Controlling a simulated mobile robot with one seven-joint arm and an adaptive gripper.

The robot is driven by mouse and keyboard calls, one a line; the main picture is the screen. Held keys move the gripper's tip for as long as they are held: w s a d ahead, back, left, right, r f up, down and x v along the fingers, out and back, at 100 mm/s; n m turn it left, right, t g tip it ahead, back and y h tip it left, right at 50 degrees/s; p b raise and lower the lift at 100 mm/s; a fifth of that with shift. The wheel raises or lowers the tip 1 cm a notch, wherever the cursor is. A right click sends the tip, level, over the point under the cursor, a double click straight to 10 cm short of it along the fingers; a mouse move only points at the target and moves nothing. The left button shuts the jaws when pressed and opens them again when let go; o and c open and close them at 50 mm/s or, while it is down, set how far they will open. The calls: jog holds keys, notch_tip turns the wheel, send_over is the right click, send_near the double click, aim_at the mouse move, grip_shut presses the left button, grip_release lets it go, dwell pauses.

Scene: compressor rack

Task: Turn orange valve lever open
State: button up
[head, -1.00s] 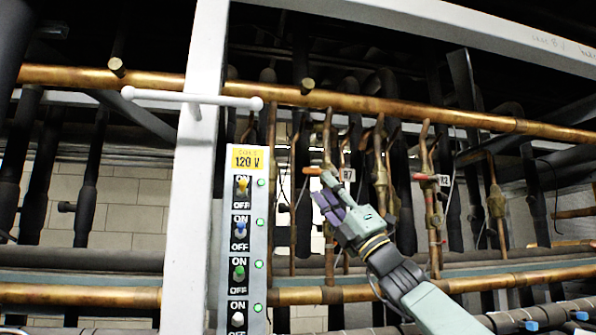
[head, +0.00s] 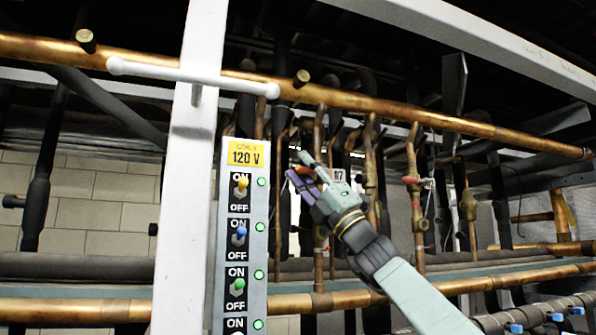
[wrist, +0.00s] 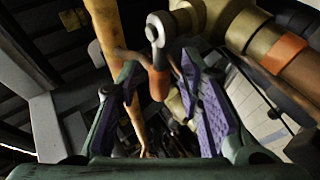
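The orange lever (wrist: 158,82) hangs from a grey eye-shaped end (wrist: 159,28) in the wrist view. It lies between the two purple-padded fingers of my gripper (wrist: 160,90), with visible room around it. The fingers are apart and I see no clear contact with the lever. In the head view my gripper (head: 300,178) is at the copper pipes right of the switch panel, beside a tag that seems to read R7 (head: 338,175).
A white post (head: 185,170) and a 120 V switch panel (head: 240,235) stand left of my gripper. A long copper pipe (head: 380,112) crosses above. Another red-orange handle (head: 410,180) sits to the right. A brass pipe (wrist: 103,28) runs close to the left finger.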

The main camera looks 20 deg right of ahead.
jog(key=shift+d, duration=0.1)
jog(key=shift+c, duration=0.6)
grip_shut()
